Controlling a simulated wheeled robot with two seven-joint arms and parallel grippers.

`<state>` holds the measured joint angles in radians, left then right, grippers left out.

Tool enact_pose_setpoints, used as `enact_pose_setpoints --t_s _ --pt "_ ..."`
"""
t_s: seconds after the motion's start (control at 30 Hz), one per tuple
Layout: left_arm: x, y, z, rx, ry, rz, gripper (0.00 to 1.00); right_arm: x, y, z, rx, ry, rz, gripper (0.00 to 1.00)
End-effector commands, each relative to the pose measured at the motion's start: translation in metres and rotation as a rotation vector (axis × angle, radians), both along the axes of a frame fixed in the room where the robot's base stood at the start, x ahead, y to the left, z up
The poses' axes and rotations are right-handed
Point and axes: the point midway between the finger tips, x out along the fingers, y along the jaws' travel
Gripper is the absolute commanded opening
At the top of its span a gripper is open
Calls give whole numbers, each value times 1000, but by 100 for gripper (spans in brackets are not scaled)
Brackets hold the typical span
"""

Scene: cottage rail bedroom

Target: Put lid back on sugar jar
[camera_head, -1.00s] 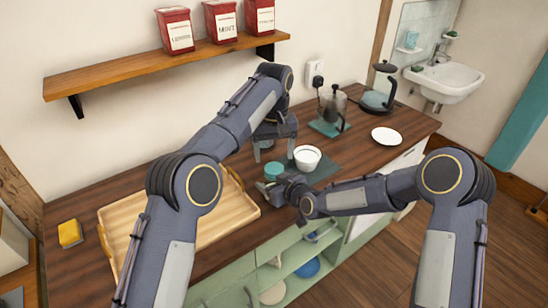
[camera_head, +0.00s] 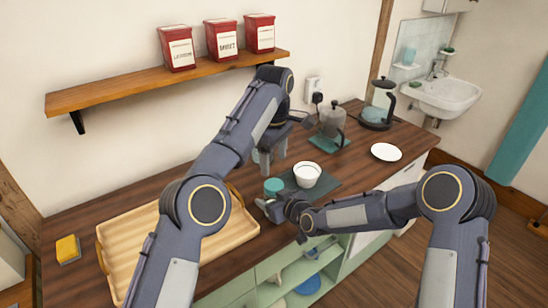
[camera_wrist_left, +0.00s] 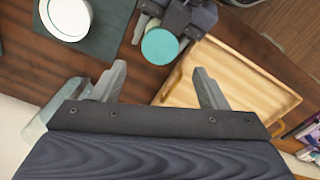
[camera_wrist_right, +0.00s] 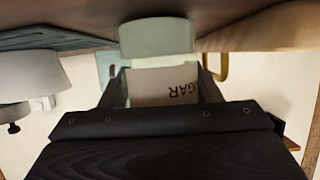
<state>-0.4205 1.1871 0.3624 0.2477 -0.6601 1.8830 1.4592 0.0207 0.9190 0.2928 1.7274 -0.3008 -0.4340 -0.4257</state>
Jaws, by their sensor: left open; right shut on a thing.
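The sugar jar (camera_wrist_right: 155,42) shows upside down in the right wrist view, pale green with a "SUGAR" label. My right gripper (camera_head: 270,205) is shut on it, at the counter's front. A round teal lid (camera_head: 274,186) appears to sit on the jar's top. The lid shows as a flat disc in the left wrist view (camera_wrist_left: 160,46). My left gripper (camera_head: 268,165) is open and empty, above and behind the jar. Its two fingers in the left wrist view (camera_wrist_left: 158,85) are spread, with the lid beyond them. Contact between lid and jar rim is hidden.
A white bowl (camera_head: 307,174) on a dark mat (camera_head: 328,183) stands right of the jar. A wooden tray (camera_head: 125,235) lies to the left. A coffee press (camera_head: 333,119), white plate (camera_head: 386,152) and kettle (camera_head: 377,113) stand farther right. A shelf (camera_head: 150,84) hangs behind.

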Motion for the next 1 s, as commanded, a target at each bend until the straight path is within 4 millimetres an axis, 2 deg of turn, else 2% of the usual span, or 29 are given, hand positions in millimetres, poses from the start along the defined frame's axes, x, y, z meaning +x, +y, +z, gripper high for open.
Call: enact_pose_setpoints --t_s 0.37,0.57,0.8,1.0 --pt "0 1 -5 2 3 -4 67 0 0 0 1 -1 0 0" --pt "0 1 -27 1 3 -4 67 0 0 0 1 -1 0 0" --pt "0 1 -64 0 4 -4 67 0 0 0 1 -1 0 0" --pt "0 0 -79 0 1 -5 67 0 0 0 1 -1 0 0"
